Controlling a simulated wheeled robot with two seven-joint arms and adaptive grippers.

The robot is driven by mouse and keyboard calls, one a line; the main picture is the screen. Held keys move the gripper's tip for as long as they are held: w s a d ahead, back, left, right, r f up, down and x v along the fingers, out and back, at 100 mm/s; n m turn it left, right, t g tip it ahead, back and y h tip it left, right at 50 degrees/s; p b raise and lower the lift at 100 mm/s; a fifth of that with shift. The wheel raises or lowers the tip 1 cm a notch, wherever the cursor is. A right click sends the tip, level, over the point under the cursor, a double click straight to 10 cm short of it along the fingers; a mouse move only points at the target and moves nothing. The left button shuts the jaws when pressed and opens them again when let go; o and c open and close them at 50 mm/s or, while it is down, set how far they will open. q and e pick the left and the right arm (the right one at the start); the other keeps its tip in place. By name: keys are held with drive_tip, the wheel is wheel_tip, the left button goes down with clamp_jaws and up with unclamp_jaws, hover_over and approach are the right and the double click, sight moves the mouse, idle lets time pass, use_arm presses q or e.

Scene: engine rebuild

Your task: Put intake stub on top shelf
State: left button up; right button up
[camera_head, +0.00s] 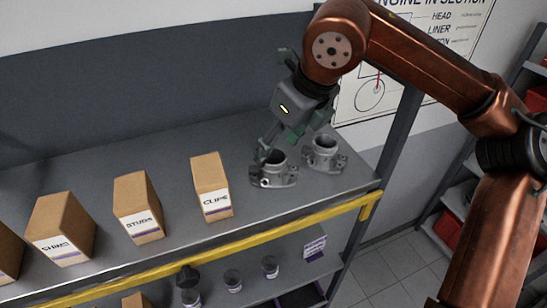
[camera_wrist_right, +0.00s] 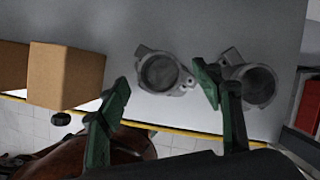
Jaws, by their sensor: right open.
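Two grey metal intake stubs stand upright on the top shelf (camera_head: 108,168) near its right end. The left stub (camera_head: 273,170) is nearer the front edge, and the right stub (camera_head: 324,154) is just beside it. My right gripper (camera_head: 277,144) is open and empty, just above and behind the left stub, with one fingertip close to its rim. In the right wrist view the left stub (camera_wrist_right: 162,73) appears between and beyond the two green fingers, and the right stub (camera_wrist_right: 251,84) is partly hidden by one finger. Contact cannot be told. My left gripper is out of view.
Cardboard boxes line the top shelf to the left, the closest being the CLIPS box (camera_head: 211,187). A yellow front rail (camera_head: 208,247) and a dark right post (camera_head: 399,135) bound the shelf. Small jars (camera_head: 233,281) stand on the shelf below.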

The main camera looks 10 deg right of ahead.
drive_tip(key=v, duration=0.7)
drive_tip(key=shift+b, duration=0.45)
